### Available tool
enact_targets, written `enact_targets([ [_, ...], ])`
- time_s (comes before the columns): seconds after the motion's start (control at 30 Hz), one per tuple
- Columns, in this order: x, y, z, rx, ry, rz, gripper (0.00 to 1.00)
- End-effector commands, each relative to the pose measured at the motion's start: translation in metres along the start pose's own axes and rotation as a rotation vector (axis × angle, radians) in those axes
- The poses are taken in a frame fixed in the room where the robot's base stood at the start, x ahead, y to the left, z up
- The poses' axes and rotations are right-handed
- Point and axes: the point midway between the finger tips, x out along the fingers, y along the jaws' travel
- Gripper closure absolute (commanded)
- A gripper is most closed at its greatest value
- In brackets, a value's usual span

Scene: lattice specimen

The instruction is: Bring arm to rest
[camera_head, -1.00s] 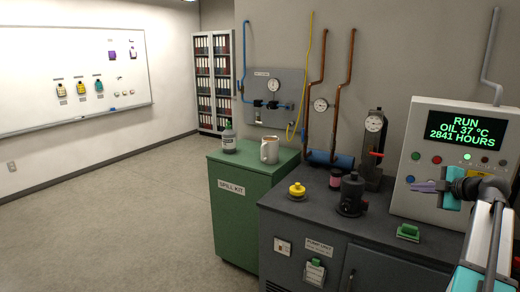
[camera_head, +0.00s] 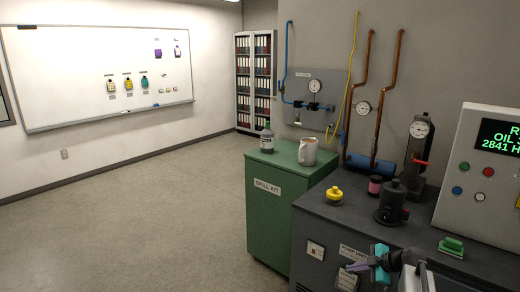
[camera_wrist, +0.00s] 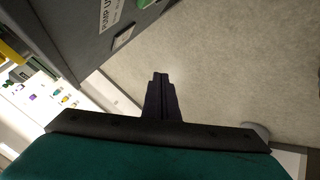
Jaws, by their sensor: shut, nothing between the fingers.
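My gripper (camera_head: 356,267) shows at the bottom of the head view, in front of the pump unit's front face. Its fingers point left and are shut with nothing between them. In the wrist view the shut fingers (camera_wrist: 160,92) stand over bare grey floor. My arm comes in from the bottom right of the head view, and most of it is out of frame.
The dark pump unit (camera_head: 325,232) stands right beside my gripper. On its top are a yellow-capped item (camera_head: 335,197), a black fitting (camera_head: 390,205) and a green block (camera_head: 451,247). A green spill kit cabinet (camera_head: 265,215) stands left of it. Open floor (camera_head: 150,220) lies to the left.

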Motion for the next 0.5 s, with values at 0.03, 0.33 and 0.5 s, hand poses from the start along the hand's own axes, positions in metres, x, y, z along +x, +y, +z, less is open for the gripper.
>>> enact_targets([
  [0.03,0.018,-0.019,-0.007,0.011,0.007,-0.035,1.0],
  [0.33,0.1,-0.125,-0.035,0.111,0.001,-0.236,1.0],
  [0.5,0.133,-0.191,-0.049,0.179,-0.027,-0.352,1.0],
])
